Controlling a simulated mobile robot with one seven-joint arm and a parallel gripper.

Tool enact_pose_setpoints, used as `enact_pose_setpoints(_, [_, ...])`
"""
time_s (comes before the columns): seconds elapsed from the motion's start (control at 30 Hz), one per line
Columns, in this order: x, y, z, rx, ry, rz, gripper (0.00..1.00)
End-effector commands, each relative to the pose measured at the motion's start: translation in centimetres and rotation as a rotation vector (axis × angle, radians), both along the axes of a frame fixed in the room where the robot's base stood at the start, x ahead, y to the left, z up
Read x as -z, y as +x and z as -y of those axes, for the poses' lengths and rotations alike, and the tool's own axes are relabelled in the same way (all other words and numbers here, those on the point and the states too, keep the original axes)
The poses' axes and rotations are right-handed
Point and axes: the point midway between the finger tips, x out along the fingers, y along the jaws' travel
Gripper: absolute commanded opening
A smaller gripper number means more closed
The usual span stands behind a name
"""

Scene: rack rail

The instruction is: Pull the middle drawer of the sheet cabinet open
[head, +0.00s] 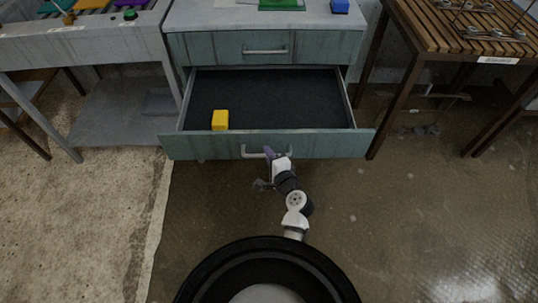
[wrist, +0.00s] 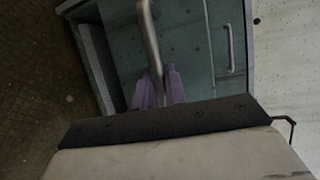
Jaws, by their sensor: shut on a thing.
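The sheet cabinet (head: 178,48) is grey-green and stands ahead of me in the head view. Its middle drawer (head: 190,147) is pulled well out, and its dark inside shows. A yellow block (head: 220,120) lies in the drawer near the front left. My gripper (head: 268,153) is at the drawer's front, shut on its bar handle (head: 248,154). In the wrist view the purple fingers (wrist: 159,85) sit on either side of the metal handle (wrist: 150,35). The top drawer (head: 230,48) above is shut.
A green item (head: 281,4) and a blue block (head: 339,6) lie on the cabinet top. A grey table (head: 75,45) with coloured items stands to the left. A slatted wooden table (head: 440,30) stands to the right. The floor (head: 430,220) in front is clear.

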Motion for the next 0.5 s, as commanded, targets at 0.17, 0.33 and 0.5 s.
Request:
enact_pose_setpoints(0.17, [0.03,-0.02,-0.11,-0.003,0.001,-0.001,0.0])
enact_pose_setpoints(0.33, [0.02,-0.01,-0.12,-0.003,0.001,-0.001,0.22])
enact_pose_setpoints(0.5, [0.01,0.0,-0.07,-0.002,0.001,0.0,0.34])
